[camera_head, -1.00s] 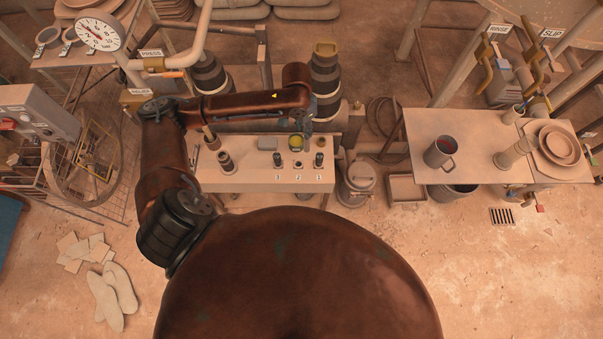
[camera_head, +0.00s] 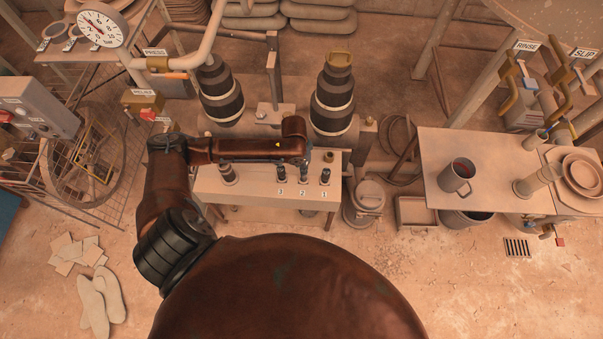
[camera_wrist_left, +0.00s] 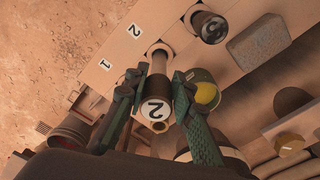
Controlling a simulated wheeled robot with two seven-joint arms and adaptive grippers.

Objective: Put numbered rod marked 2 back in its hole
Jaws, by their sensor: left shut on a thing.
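The rod marked 2 (camera_wrist_left: 157,98) is a dark brown cylinder with a white number patch. In the left wrist view it stands between the two green fingers of my left gripper (camera_wrist_left: 155,105), which is shut on it. In the head view the rod (camera_head: 303,172) is in line with the bench label 2 (camera_head: 302,194), between its neighbours. My right gripper is out of view.
The rod marked 3 (camera_wrist_left: 209,27) stands on one side, with a grey block (camera_wrist_left: 259,46) beside it. Rod 1 (camera_head: 325,176) stands on the other side in the head view. A yellow-topped item (camera_wrist_left: 206,94) is close to one finger. The bench (camera_head: 240,190) has clear front space.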

